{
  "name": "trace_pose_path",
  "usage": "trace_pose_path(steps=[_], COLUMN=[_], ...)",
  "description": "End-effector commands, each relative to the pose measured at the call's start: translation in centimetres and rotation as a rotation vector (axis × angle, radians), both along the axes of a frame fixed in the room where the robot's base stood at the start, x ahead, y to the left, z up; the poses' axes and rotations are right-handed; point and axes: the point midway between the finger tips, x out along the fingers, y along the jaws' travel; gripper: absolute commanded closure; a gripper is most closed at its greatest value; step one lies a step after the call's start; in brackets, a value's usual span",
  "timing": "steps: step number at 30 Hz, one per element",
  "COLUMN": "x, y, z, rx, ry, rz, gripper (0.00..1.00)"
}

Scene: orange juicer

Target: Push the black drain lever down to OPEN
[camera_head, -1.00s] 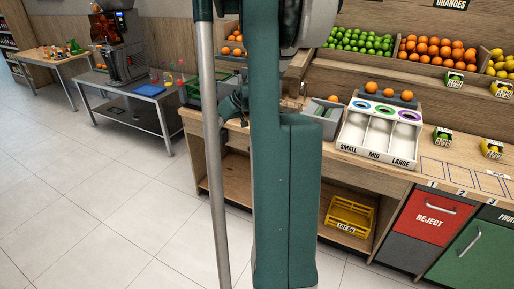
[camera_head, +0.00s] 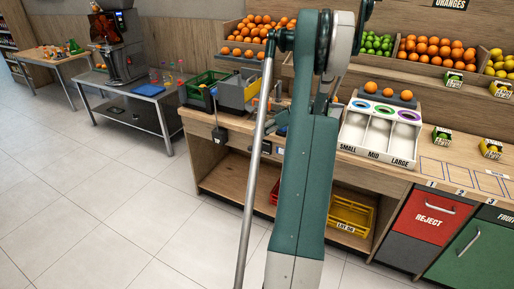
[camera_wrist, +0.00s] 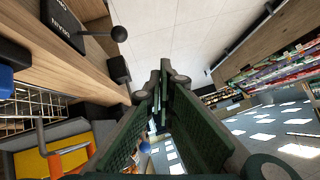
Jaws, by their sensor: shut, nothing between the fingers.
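The black drain lever ends in a round ball knob (camera_wrist: 118,34) at the upper left of the wrist view. Its thin rod reaches left to a black plate (camera_wrist: 62,25) with white lettering that reads DRAIN, on a wooden surface. My gripper (camera_wrist: 163,75) is shut and empty, its dark green fingers meeting near the middle of the wrist view. The knob appears up and left of the fingertips in that view, with a visible gap between them. In the head view my arm hides the gripper, and I cannot make out the lever for certain.
Small dark pieces (camera_head: 219,133) sit along the wooden counter's front edge. A black block (camera_wrist: 118,70) lies between the knob and my fingers in the wrist view. Grey and green bins (camera_head: 236,92) stand on the counter. The floor in front is clear.

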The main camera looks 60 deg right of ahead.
Motion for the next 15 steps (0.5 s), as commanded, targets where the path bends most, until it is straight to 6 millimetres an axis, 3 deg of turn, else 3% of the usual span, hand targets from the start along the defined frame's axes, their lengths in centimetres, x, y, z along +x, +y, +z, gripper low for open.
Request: trace_pose_path(steps=[6,15], x=[-4.2,-7.5], y=[-3.9,-6.4], z=[-2.5,-4.3], rx=[-0.016,-0.033], ry=[-0.048,-0.088], rz=[-0.009,-0.013], gripper=[1.0,1.0])
